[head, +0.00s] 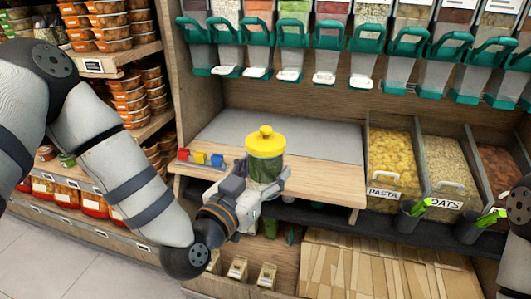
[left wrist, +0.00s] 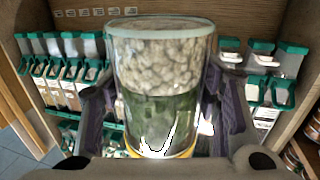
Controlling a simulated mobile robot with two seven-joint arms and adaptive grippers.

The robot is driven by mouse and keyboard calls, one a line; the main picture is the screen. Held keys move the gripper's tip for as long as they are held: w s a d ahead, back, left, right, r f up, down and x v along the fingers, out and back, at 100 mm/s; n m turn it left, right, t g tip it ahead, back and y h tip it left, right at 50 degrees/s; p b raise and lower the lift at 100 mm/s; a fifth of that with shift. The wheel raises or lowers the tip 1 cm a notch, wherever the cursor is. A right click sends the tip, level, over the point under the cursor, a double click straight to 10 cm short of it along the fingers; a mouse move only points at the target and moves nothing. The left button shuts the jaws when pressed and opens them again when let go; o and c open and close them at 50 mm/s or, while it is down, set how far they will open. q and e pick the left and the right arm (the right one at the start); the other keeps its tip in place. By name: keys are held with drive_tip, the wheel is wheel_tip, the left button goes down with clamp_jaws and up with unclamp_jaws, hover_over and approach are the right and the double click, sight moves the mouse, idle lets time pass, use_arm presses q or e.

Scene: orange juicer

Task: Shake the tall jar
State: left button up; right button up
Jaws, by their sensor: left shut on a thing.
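The tall jar (head: 265,170) is clear glass with a yellow knobbed lid, upright in the head view at the front of the wooden counter. My left gripper (head: 262,190) is shut on its body from the front. In the left wrist view the jar (left wrist: 160,75) fills the middle, with pale contents beside a green layer and the yellow lid at the bottom edge. My left gripper's dark fingers (left wrist: 163,115) lie on both sides of it. The jar's lower part is hidden in the head view; I cannot tell whether it touches the counter. My right gripper is out of view.
The wooden counter (head: 325,190) is clear right of the jar. Small red, yellow and blue items (head: 200,158) stand left of it. Dispensers with teal handles (head: 362,40) hang above. A pasta bin (head: 392,155) and an oats bin (head: 450,165) stand at right.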

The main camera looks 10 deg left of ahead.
sight(261, 143)
use_arm(q)
drive_tip(key=r, duration=0.7)
drive_tip(key=shift+w, duration=0.35)
drive_tip(key=f, duration=0.4)
drive_tip(key=s+f, duration=0.1)
drive_tip(key=f, duration=0.1)
drive_tip(key=shift+f, duration=0.1)
drive_tip(key=shift+w+d+r, duration=0.1)
drive_tip(key=shift+w+r, duration=0.15)
drive_tip(key=shift+r, duration=0.1)
drive_tip(key=r, duration=0.5)
drive_tip(key=shift+w, duration=0.3)
drive_tip(key=f, duration=0.4)
drive_tip(key=s+f, duration=0.1)
drive_tip(key=f, duration=0.1)
drive_tip(key=shift+f, duration=0.15)
drive_tip(key=shift+w, duration=0.35)
drive_tip(key=shift+s+r, duration=0.15)
drive_tip(key=shift+r, duration=0.05)
